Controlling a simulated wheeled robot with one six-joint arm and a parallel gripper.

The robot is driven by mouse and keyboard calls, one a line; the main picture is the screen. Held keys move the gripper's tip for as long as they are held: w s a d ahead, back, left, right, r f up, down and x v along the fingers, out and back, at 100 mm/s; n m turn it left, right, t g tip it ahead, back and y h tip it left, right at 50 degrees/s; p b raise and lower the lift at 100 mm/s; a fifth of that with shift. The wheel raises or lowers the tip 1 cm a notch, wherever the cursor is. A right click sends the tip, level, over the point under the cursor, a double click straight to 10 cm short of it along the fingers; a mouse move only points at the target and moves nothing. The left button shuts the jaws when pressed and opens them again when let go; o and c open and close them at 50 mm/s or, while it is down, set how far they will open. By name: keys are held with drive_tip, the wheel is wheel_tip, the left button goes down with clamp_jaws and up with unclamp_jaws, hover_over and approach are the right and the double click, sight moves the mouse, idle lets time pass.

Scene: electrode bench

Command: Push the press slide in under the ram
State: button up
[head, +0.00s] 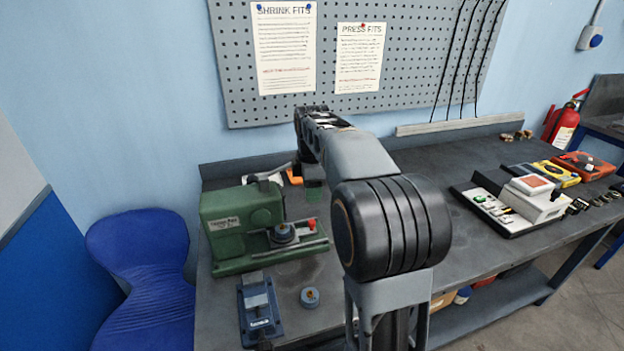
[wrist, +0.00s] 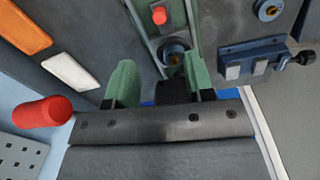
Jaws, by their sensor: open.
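The green press (head: 240,222) stands at the left of the bench. Its slide carries a round blue-grey holder (head: 284,234) with a brass-coloured centre, out in front of the press body. A red knob (head: 311,224) is beside it. In the wrist view the holder (wrist: 175,52) and red knob (wrist: 160,15) lie beyond my gripper (wrist: 160,85). My gripper is open, with green finger pads apart and nothing seen between them. The right finger partly hides the holder. In the head view my arm mostly hides the gripper. The ram is not clearly visible.
A blue vise (head: 259,312) and a loose round blue piece (head: 310,298) are in front of the press. In the wrist view a red cylinder (wrist: 43,112) is near the gripper's left side. A white tray with a device (head: 535,200) stands at right.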

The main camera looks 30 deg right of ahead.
drive_tip(key=shift+r, duration=1.25)
